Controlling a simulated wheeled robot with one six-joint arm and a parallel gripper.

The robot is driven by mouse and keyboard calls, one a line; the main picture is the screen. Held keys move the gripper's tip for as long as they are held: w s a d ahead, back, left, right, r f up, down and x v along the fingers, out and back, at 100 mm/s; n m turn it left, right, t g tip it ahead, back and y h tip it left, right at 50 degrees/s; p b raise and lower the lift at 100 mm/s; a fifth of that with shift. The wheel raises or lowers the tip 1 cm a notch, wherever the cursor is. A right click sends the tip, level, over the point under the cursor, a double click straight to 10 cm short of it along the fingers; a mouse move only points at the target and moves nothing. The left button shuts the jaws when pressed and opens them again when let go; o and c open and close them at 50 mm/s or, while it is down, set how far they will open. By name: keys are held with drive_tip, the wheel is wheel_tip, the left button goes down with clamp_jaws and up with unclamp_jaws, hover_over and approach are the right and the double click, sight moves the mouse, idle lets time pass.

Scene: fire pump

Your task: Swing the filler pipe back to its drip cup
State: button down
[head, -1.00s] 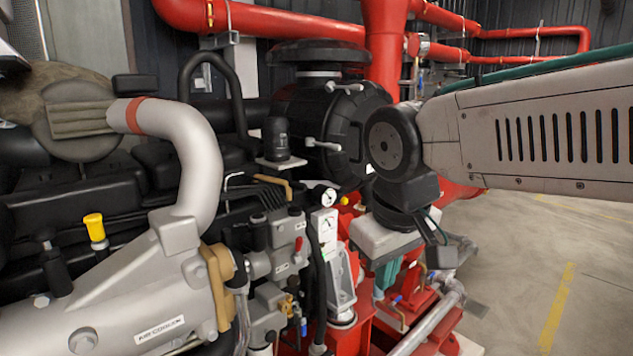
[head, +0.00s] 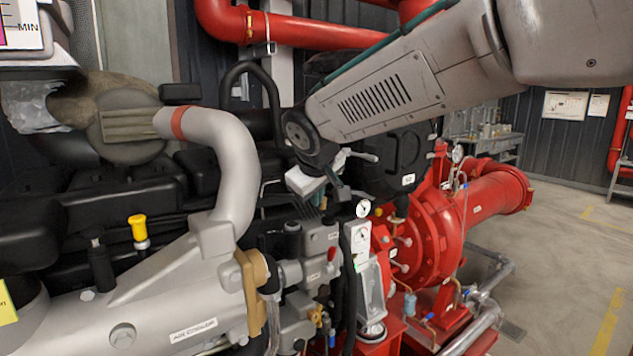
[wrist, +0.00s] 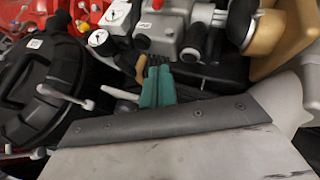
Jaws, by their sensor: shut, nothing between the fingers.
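My gripper shows in the wrist view as two teal fingers (wrist: 152,68), shut and empty, pointing at the dark gap beside a grey valve block (wrist: 165,28). A pale rod (wrist: 120,93) lies just left of the fingers; I cannot tell whether they touch. In the head view my wrist hangs above the engine, behind the gauges, and the fingertips are hard to make out. I cannot surely single out the filler pipe or its drip cup. A pale, cup-like fitting (head: 371,290) stands below the gauges in the head view.
A thick grey pipe (head: 237,165) with a red band curves up left of my wrist. Two gauges (head: 361,236) stand right of the valve block. A black round housing (wrist: 40,85) with levers is close to my gripper.

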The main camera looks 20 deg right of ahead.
sight(328, 194)
drive_tip(key=w+d, duration=0.1)
drive_tip(key=w+d+f, duration=0.1)
drive_tip(key=w+d, duration=0.1)
drive_tip(key=shift+d+f, duration=0.1)
drive_tip(key=shift+f, duration=0.05)
drive_tip(key=shift+w+d, duration=0.1)
drive_tip(key=shift+d, duration=0.15)
drive_tip(key=shift+w+d, duration=0.35)
drive_tip(key=shift+d, duration=0.3)
drive_tip(key=shift+w+d, duration=0.3)
drive_tip(key=shift+d, duration=0.4)
drive_tip(key=shift+w+d, duration=0.35)
drive_tip(key=shift+d, duration=0.3)
